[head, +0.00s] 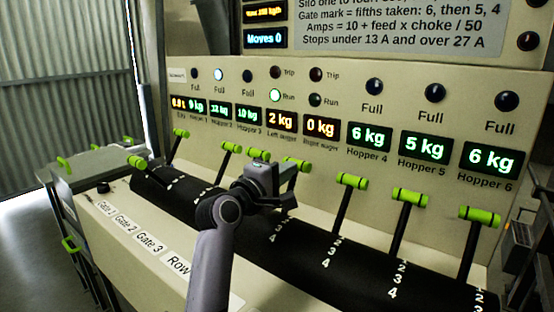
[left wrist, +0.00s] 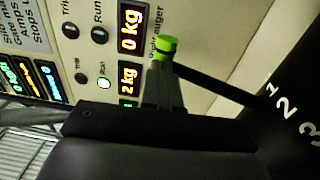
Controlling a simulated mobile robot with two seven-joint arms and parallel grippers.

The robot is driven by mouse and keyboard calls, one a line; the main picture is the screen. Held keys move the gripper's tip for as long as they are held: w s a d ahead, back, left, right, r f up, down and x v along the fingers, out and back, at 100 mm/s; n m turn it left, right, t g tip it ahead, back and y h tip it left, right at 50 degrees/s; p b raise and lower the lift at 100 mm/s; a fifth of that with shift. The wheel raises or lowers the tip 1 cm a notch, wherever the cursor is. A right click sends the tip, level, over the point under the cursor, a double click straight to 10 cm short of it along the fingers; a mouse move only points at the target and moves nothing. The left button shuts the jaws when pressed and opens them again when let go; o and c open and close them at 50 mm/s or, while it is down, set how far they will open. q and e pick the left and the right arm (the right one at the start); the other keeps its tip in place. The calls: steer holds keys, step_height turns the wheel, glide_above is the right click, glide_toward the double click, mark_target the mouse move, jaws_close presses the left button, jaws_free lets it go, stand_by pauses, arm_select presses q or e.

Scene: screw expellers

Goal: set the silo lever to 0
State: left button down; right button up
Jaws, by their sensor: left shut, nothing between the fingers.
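A row of black levers with green handles rises from a dark curved drum. The leftmost handle (head: 138,162) leans lower than its neighbour (head: 181,133); no label readable here confirms which one is the silo lever. The silo display (head: 179,103) is orange, at the left end of the display row. My left gripper (head: 284,174) is shut and empty, in front of the middle levers. A green lever handle (left wrist: 167,47) shows just past the fingertips (left wrist: 160,82) in the left wrist view; I cannot tell whether they touch. My right gripper is not in view.
The drum (head: 325,235) carries white numbers beside the levers. Gate labels (head: 125,224) line the front ledge. More green-handled levers (head: 351,181) stand to the right. The panel with displays and lamps rises behind. A metal unit (head: 90,165) stands at the left.

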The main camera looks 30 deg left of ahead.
arm_select(q)
steer(key=w, duration=0.2)
steer(key=w+f, duration=0.1)
steer(key=shift+w+d, duration=0.25)
steer(key=shift+w, duration=0.05)
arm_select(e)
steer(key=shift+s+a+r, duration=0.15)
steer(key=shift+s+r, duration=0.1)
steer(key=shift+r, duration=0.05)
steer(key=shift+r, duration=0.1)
arm_select(q)
steer(key=shift+r, duration=0.1)
